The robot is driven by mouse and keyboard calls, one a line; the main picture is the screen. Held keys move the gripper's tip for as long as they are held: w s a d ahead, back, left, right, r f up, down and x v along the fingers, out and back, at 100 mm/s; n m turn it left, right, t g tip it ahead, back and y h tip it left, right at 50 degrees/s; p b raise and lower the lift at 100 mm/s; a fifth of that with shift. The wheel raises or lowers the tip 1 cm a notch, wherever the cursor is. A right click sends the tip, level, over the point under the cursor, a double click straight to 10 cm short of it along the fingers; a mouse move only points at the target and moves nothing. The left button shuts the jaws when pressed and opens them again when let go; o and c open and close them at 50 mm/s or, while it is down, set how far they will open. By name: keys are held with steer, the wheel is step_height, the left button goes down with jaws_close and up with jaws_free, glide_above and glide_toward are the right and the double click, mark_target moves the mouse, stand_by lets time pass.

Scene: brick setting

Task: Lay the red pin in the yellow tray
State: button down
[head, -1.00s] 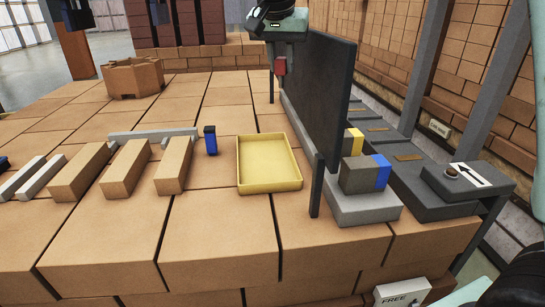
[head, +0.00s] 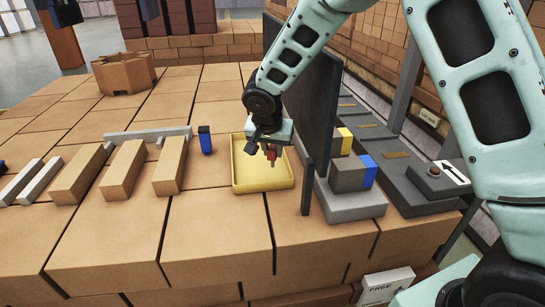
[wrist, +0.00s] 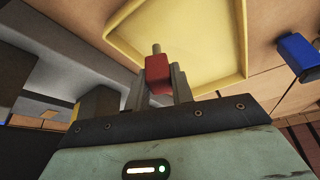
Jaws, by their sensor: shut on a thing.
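The yellow tray (head: 262,186) lies on the brick-block surface, left of the dark upright panel; it also fills the upper middle of the wrist view (wrist: 222,82). My gripper (head: 271,153) is over the right back part of the tray. It is shut on the red pin (head: 271,155), which hangs between the fingers; in the wrist view the red pin (wrist: 158,72) shows a grey tip pointing at the tray. I cannot tell exactly how far the pin is above the tray floor.
The dark panel (head: 308,110) stands close right of my gripper. A blue pin (head: 205,140) stands left of the tray. Several tan blocks (head: 170,165) lie further left. A grey base (head: 349,202) with a blue-sided block is right of the panel.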

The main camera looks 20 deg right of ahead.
mark_target(272, 159)
steer(key=shift+f+p, duration=0.4)
steer(key=shift+f, duration=1.5)
steer(key=shift+f, duration=0.1)
steer(key=c, duration=1.2)
jaws_free()
steer(key=b+v, duration=0.3)
steer(key=v, duration=0.9)
steer(key=s+a+f+n+g+y, duration=0.1)
steer(key=s+a+n, duration=0.2)
steer(key=s+n, duration=0.4)
steer(key=s+a+f+n+g+y, duration=0.1)
steer(key=s+n, duration=0.6)
steer(key=s, duration=1.8)
steer(key=shift+s+a+n+g+y, duration=0.15)
steer(key=shift+a+n+g+y, duration=0.25)
steer(key=shift+a+g, duration=0.55)
